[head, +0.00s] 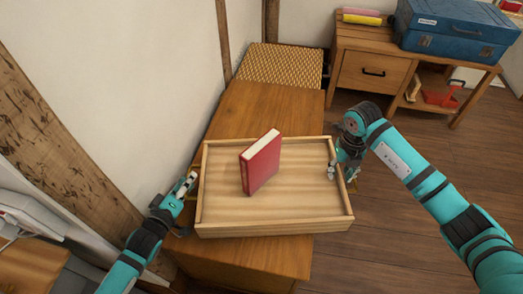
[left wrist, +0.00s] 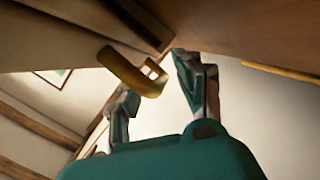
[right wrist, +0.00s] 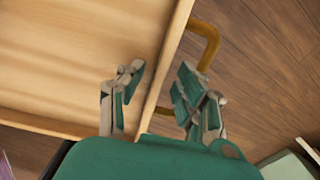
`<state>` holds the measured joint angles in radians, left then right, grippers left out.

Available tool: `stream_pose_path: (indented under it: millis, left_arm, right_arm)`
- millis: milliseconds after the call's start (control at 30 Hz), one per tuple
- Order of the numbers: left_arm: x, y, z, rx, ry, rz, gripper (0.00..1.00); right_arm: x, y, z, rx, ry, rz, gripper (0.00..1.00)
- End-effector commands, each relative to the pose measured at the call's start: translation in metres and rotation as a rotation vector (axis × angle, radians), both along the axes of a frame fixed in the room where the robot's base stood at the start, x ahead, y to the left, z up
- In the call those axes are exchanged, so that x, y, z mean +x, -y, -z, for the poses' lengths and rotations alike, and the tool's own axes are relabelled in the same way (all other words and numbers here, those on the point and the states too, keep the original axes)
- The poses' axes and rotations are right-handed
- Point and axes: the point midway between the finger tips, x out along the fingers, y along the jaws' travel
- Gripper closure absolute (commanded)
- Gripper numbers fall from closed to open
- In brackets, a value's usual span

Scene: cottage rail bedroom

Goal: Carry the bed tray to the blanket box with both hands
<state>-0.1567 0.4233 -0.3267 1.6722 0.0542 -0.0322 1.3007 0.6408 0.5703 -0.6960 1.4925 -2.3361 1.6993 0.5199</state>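The light wooden bed tray (head: 275,228) is over a long brown wooden surface (head: 250,105), overhanging its right side; I cannot tell whether it rests there. A red book (head: 262,162) stands upright in it. My left gripper (head: 188,183) is at the tray's left end. In the left wrist view its fingers (left wrist: 160,95) are apart near a brass handle (left wrist: 125,70). My right gripper (head: 345,172) is at the right end. In the right wrist view its open fingers (right wrist: 160,95) straddle the tray's end wall, near another brass handle (right wrist: 208,40). I cannot tell which piece is the blanket box.
A piece with a woven top (head: 280,64) stands behind the brown surface. A wooden desk (head: 365,72) with a blue case (head: 455,30) stands at the back right. A white wall (head: 110,70) runs along the left. Dark floor (head: 430,140) is open at the right.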

Motion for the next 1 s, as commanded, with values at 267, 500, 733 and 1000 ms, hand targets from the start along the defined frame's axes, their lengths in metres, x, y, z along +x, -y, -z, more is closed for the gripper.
stream_pose_path:
  millis: [267,500,733,1000]
  left_arm:
    - [-0.050,-0.017,-0.010,0.001,-0.004,0.001,0.65]
    - [-0.090,-0.031,-0.020,0.002,-0.002,0.001,0.65]
    - [-0.105,-0.037,-0.024,0.001,-0.001,0.001,0.65]
    - [-0.106,-0.037,-0.025,0.001,0.000,0.000,0.65]
  right_arm:
    - [0.000,0.000,0.000,0.000,0.000,0.000,0.65]
    - [0.000,0.000,0.000,0.000,0.000,0.000,0.65]
    - [0.000,0.000,-0.002,0.000,0.001,0.000,0.65]
    - [0.002,0.000,-0.046,0.000,0.006,-0.001,0.65]
